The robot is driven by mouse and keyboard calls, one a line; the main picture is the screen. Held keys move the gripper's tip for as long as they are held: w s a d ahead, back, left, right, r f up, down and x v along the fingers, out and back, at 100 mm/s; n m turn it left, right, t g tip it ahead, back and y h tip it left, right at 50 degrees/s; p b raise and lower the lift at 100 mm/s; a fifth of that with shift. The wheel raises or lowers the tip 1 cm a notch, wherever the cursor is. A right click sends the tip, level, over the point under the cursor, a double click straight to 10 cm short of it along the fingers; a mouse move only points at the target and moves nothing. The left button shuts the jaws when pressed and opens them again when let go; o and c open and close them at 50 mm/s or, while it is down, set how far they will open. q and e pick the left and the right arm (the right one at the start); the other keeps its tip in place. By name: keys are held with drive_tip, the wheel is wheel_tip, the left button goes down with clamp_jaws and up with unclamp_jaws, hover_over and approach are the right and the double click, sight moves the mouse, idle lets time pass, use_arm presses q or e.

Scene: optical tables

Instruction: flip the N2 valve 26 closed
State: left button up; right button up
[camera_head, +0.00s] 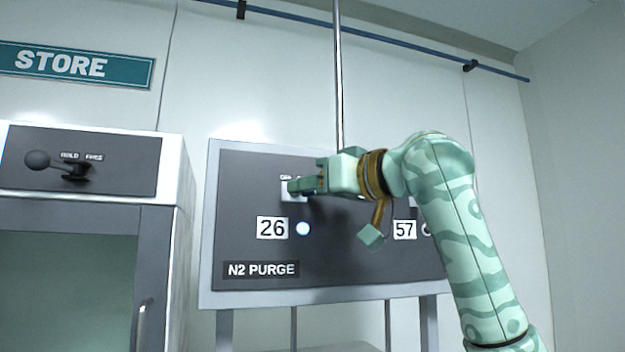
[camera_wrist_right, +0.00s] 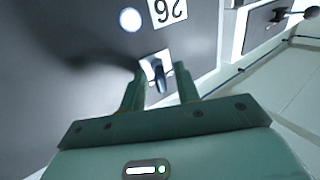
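The N2 PURGE panel (camera_head: 245,185) is a dark board in a light frame. Its switch 26 has a white plate (camera_head: 287,196), mostly behind my gripper in the head view, above the label 26 (camera_head: 272,228) and a lit white lamp (camera_head: 303,228). My right gripper (camera_head: 295,187) is at this switch. In the right wrist view, the dark lever (camera_wrist_right: 159,80) stands out from the plate between the two fingers of the right gripper (camera_wrist_right: 161,74). The fingers are apart, with a gap on each side of the lever. Which way the lever is set, I cannot tell. My left gripper is not in view.
A label 57 (camera_head: 404,229) sits to the right on the same panel, its switch mostly hidden by my right arm. At the left stands a cabinet with a black ball-ended handle (camera_head: 38,160) under a STORE sign (camera_head: 75,65).

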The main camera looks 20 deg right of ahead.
clamp_jaws()
drive_tip(key=shift+s+a, duration=0.1)
drive_tip(key=shift+a+m+t+h+b, duration=0.1)
drive_tip(key=shift+a+m+h+b, duration=0.75)
drive_tip(key=shift+m+h, duration=1.65)
drive_tip(key=shift+a+m+t+h+b, duration=0.1)
drive_tip(key=shift+a+m+h+b, duration=0.2)
drive_tip(key=shift+m+h+b, duration=2.15)
drive_tip(key=shift+a+m+t+h+p, duration=0.1)
drive_tip(key=shift+a+m+h, duration=0.75)
drive_tip(key=shift+h, duration=3.2)
drive_tip(key=shift+d+m, duration=0.25)
drive_tip(key=shift+m, duration=0.05)
